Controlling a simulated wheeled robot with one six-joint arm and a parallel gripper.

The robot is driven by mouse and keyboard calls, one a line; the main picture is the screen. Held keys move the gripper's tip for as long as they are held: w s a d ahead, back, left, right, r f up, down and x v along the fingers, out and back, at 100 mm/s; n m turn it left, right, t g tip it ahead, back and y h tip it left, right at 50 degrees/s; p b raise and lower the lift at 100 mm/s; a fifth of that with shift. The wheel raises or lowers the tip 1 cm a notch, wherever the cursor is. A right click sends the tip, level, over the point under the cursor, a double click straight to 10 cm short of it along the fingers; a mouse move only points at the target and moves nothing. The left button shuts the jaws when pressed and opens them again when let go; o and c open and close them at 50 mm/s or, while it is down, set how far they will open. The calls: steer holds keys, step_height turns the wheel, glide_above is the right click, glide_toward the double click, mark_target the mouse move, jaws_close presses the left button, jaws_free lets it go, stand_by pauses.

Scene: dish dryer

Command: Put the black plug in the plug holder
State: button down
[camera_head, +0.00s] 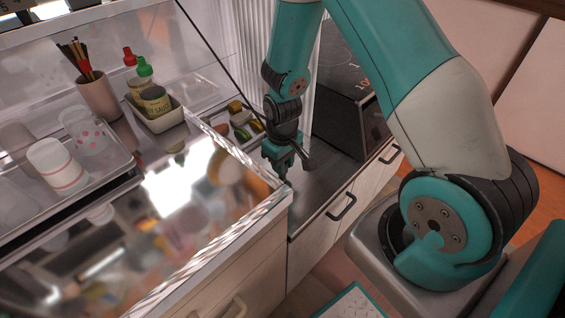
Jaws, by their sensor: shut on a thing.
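My gripper (284,172) points down over the low grey counter section, just past the end of the raised mirror-like counter. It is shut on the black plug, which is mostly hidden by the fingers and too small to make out. A thin black cable (213,58) runs from the top of the picture down to the gripper. I cannot pick out the plug holder in this view.
The reflective counter (190,215) has a raised edge close left of my gripper. A tray with cups (57,166), a utensil pot (98,95) and a sauce caddy (157,112) stand left. Vegetables (240,120) lie behind the gripper. A dark appliance (350,110) stands right.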

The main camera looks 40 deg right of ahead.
steer(key=shift+f, duration=0.2)
steer(key=c, duration=1)
jaws_free()
steer(key=shift+r, duration=0.1)
